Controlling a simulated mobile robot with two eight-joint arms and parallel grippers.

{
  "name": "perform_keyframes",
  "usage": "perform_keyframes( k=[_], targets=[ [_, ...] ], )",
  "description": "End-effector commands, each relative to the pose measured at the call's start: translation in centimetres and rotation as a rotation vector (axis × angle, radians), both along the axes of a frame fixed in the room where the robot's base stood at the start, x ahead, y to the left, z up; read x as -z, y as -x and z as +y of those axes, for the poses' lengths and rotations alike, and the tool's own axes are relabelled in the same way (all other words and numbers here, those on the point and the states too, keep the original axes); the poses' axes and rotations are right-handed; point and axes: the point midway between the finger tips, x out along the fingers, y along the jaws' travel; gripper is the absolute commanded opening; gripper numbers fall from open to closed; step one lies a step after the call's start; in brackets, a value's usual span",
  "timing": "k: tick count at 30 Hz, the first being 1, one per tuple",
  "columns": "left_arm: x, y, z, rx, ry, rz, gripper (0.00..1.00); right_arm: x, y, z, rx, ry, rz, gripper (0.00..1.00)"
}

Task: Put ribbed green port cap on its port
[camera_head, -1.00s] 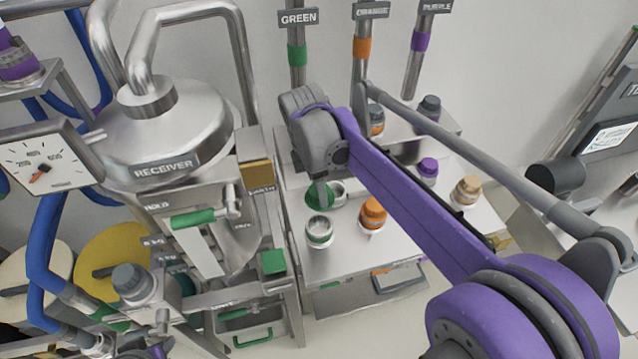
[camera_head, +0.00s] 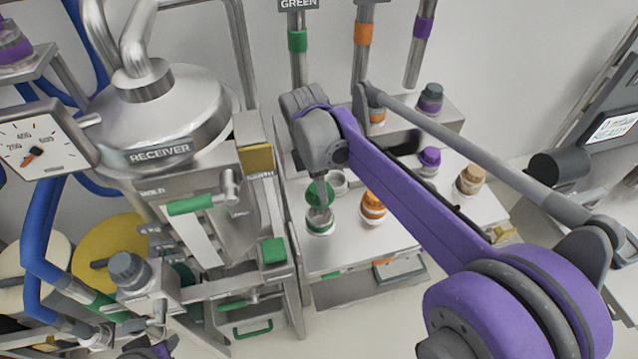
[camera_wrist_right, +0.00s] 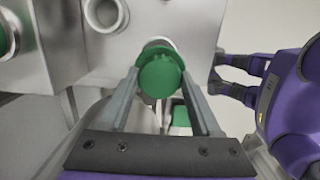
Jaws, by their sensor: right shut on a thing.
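The ribbed green cap (camera_head: 317,190) is between the fingers of my right gripper (camera_head: 319,186). In the right wrist view the green cap (camera_wrist_right: 160,76) sits between the two grey fingers of the right gripper (camera_wrist_right: 159,80), which is shut on it. The green-banded port (camera_head: 320,224) is an open, upright cup on the metal bench. The cap is just behind and above its rim; the head view does not show whether they touch. My left gripper (camera_wrist_right: 228,76) shows purple with grey, spread fingers at the right of the wrist view, seemingly empty.
A bare metal ring (camera_head: 338,184) stands behind the cap. An orange-capped port (camera_head: 373,205) is close on the right, with purple (camera_head: 430,158) and tan (camera_head: 470,180) caps beyond. The receiver vessel (camera_head: 165,115) stands left. The bench front (camera_head: 345,255) is clear.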

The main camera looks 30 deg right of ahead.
Motion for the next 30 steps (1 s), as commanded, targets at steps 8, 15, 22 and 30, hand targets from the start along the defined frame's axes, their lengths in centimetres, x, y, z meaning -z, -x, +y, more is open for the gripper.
perform_keyframes(
  k=[8,15,22,30],
  targets=[
    [1.1,0.4,0.0,0.0,0.0,0.008,0.43,1.4,0.1,0.0,0.0,0.0,0.001,0.0],
    [2.0,0.7,0.0,0.0,0.0,0.013,0.43,2.7,0.2,0.0,0.0,0.0,0.001,0.0],
    [2.3,0.8,0.0,0.0,0.0,0.015,0.43,3.0,0.2,0.0,0.0,0.0,0.0,0.0],
    [2.3,0.8,0.0,0.0,0.0,0.015,0.43,3.1,0.2,0.0,0.0,0.0,0.0,0.0]
  ],
)
